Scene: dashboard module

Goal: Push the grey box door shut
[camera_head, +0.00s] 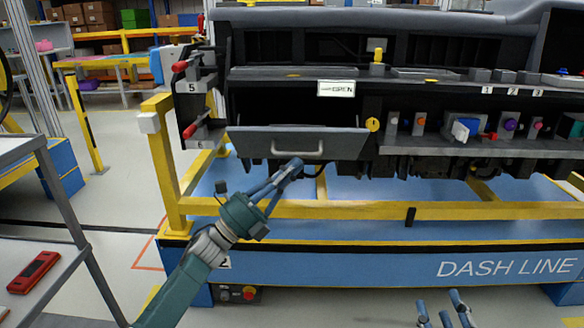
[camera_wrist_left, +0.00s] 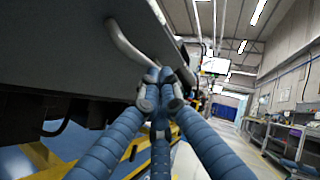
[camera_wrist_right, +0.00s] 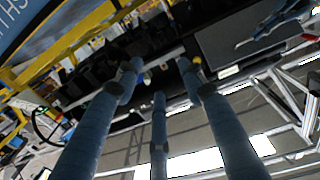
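The grey box door (camera_head: 245,142) is a wide flat panel with a pale bar handle (camera_head: 297,152), low on the left part of the dashboard. It hangs tilted outward, with a dark opening above it. My left gripper (camera_head: 295,166) is just below the handle, with its fingers drawn together. In the left wrist view, the fingertips (camera_wrist_left: 160,88) meet beside the handle (camera_wrist_left: 132,45), close under the door (camera_wrist_left: 60,35). I cannot tell whether they touch it. My right gripper (camera_head: 443,304) is low at the front, well away from the door, fingers spread and empty (camera_wrist_right: 158,90).
The dashboard sits on a yellow frame (camera_head: 330,210) above a blue base (camera_head: 340,265). Red-handled clamps (camera_head: 193,130) stand left of the door. A yellow round knob (camera_head: 373,124) and small coloured parts lie to its right. A grey cart (camera_head: 45,190) stands at the left.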

